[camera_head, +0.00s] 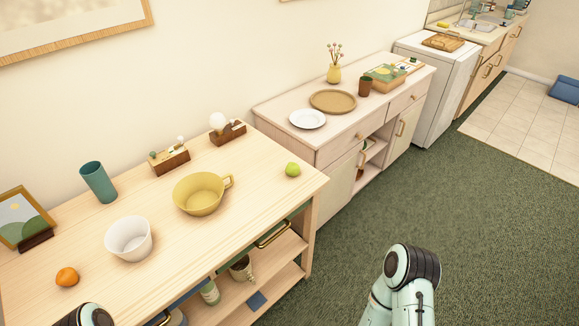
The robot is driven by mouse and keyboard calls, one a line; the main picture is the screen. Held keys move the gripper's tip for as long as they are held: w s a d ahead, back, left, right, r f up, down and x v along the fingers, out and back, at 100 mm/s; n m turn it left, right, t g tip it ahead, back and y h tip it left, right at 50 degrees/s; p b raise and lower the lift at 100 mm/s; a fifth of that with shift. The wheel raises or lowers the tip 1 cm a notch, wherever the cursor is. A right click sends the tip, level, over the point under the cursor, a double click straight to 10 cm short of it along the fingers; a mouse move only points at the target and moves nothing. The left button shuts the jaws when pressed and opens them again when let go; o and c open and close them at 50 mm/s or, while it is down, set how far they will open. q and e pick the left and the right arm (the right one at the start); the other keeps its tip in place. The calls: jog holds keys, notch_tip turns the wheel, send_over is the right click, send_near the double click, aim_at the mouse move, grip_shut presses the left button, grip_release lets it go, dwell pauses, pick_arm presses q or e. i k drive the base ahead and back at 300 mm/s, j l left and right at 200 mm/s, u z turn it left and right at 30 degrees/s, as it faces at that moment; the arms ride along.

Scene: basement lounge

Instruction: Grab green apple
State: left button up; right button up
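The green apple (292,169) sits on the wooden table (250,198), near its right end. It stands alone, to the right of a yellow handled bowl (200,194). Parts of my two arms show at the bottom edge, one at the lower left and one at the lower right. Neither gripper is in the picture, so whether they are open or shut is hidden.
A white bowl (129,239), an orange (67,277), a teal cup (98,182) and a picture frame (22,218) stand on the table's left half. A sideboard with a white plate (307,119) adjoins behind. Green carpet (480,220) lies open at right.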

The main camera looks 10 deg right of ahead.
aim_at(292, 169)
jog(key=l+u, duration=0.15)
jog(key=u, duration=0.3)
jog(key=i+l+u, duration=0.1)
jog(key=u, duration=0.3)
jog(key=l+u, duration=0.2)
jog(key=u, duration=0.25)
jog(key=l+u, duration=0.2)
jog(key=l, duration=0.15)
jog(key=k+l+u, duration=0.25)
jog(key=l+u, duration=0.2)
jog(key=l, duration=0.2)
